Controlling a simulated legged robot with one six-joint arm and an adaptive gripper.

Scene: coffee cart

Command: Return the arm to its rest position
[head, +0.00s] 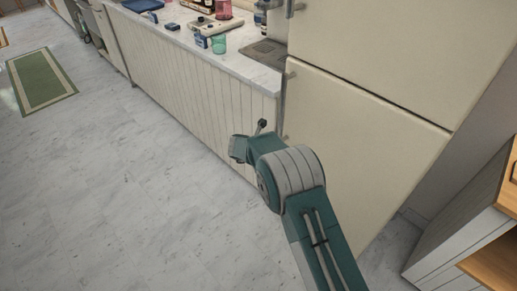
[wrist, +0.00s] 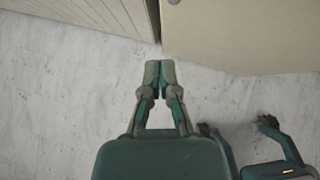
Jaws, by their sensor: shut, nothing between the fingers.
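My gripper (wrist: 159,75) is shut and empty in the wrist view, its two grey fingertips together over the marble floor. The seam between the panelled counter and the fridge lies just beyond the tips. In the head view my arm reaches up from the bottom, bent at a grey and teal joint. Parts of my own body show at the lower right of the wrist view.
A cream fridge (head: 365,110) stands on the right beside the panelled counter (head: 200,75). Cups, including a green one (head: 218,44), and a sink (head: 264,52) are on top. A wooden cabinet (head: 455,240) stands lower right. The marble floor (head: 110,190) is clear left, with a green rug (head: 42,80).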

